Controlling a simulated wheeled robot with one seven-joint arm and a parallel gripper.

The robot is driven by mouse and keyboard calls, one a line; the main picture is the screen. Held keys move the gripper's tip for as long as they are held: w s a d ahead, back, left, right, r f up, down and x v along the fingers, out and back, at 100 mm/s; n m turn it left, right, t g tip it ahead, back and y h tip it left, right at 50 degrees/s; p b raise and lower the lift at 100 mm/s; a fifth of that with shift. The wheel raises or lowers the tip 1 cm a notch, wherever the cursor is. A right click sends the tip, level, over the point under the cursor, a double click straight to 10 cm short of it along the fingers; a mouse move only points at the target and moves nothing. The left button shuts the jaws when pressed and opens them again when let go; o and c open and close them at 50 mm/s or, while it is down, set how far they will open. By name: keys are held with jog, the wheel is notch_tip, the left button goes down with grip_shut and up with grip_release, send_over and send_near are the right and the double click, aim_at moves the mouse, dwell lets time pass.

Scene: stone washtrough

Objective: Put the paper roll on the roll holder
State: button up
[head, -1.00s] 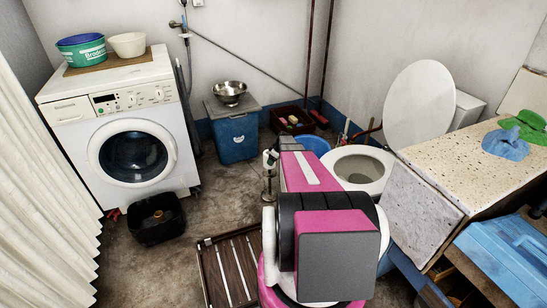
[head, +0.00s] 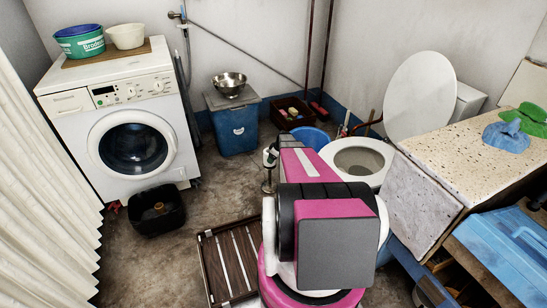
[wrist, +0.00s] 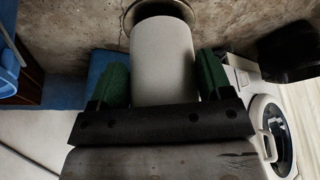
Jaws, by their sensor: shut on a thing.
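My gripper (wrist: 158,85) has green finger pads and is shut on a pale grey-white paper roll (wrist: 163,60), one pad on each side. In the head view my arm hides most of the gripper, and only a small green and white part of the grip shows. The roll holder (head: 268,187) stands on the floor beside my arm, its round base and a little of its post showing. In the wrist view its round base (wrist: 160,8) shows just beyond the roll's far end. The post is hidden there, and I cannot tell whether the roll is around it.
A slatted wooden mat (head: 230,262) lies in front. The toilet (head: 357,160) and speckled counter (head: 470,150) are at the right. The washing machine (head: 130,120), black tub (head: 157,212) and blue bin (head: 235,132) are at the left and back.

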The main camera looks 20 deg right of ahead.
jog(key=o, duration=1.1)
jog(key=shift+c, duration=0.2)
jog(key=v, duration=1.1)
jog(key=shift+f, duration=0.1)
jog(key=s+a+r+m+g+h, duration=0.1)
jog(key=s+a+r+m, duration=0.1)
jog(key=s+a+r, duration=0.4)
jog(key=s+a+r+m+g+h, duration=0.1)
jog(key=s+a+r+m, duration=0.2)
jog(key=s+a, duration=0.9)
jog(key=s+a+r+m+g, duration=0.1)
jog(key=s+a+r+m, duration=0.2)
jog(key=s+a+r, duration=0.6)
jog(key=shift+s+a+r+h, duration=0.4)
jog(key=shift+s+a, duration=0.1)
jog(key=shift+s, duration=0.3)
